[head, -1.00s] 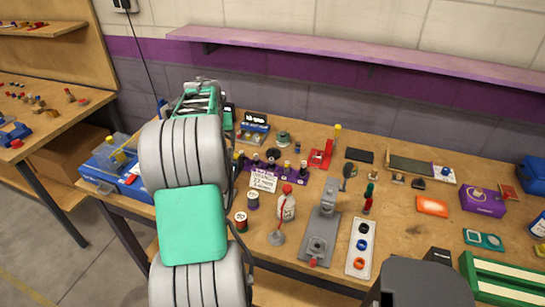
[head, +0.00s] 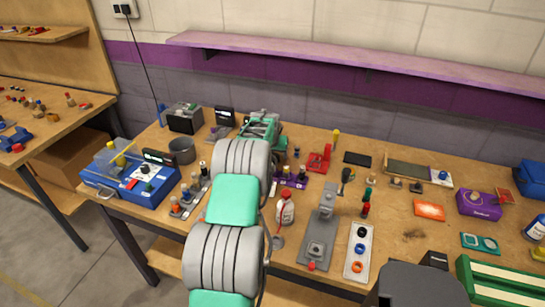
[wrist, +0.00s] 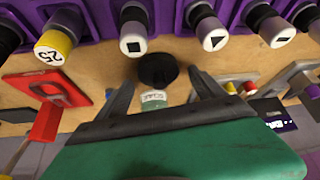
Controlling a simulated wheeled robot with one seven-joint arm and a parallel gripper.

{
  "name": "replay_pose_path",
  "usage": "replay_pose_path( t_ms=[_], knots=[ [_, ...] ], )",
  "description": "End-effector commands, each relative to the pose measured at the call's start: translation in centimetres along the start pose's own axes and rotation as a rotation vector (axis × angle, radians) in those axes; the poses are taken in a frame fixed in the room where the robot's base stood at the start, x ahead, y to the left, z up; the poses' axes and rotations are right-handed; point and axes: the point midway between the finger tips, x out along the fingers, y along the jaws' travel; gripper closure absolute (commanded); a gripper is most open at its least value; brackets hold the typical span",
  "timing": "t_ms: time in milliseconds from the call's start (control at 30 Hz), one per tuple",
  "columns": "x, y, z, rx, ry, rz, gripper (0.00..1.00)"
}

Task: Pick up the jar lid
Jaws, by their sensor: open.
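In the wrist view a round black top, which looks like the jar lid (wrist: 157,69), lies between the fingertips of my gripper (wrist: 161,79). A small pale green labelled piece (wrist: 153,98) shows just below it; I cannot tell whether this is the jar's body. My gripper is open, with one dark finger on each side and visible gaps to the black top. Nothing is held. In the head view my arm hides the jar lid and the fingertips; only the green hand (head: 264,126) shows over the back of the bench.
A purple rack (wrist: 176,12) with several capped pieces runs close beyond the fingertips. A red part (wrist: 45,92) lies left of the gripper and grey parts lie right.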

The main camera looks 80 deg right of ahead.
Motion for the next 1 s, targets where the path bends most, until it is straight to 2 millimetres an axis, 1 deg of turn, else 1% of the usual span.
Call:
replay_pose_path(
  t_ms=[33, 67, 733, 1000],
  knots=[
    [0.02, -0.01, 0.04, 0.0, -0.001, 0.0, 0.23],
    [0.02, -0.02, 0.04, 0.0, -0.001, 0.0, 0.26],
    [-0.03, -0.03, 0.03, 0.0, -0.001, 0.0, 0.81],
    [-0.14, -0.03, -0.07, 0.0, 0.0, 0.0, 0.81]
  ],
)
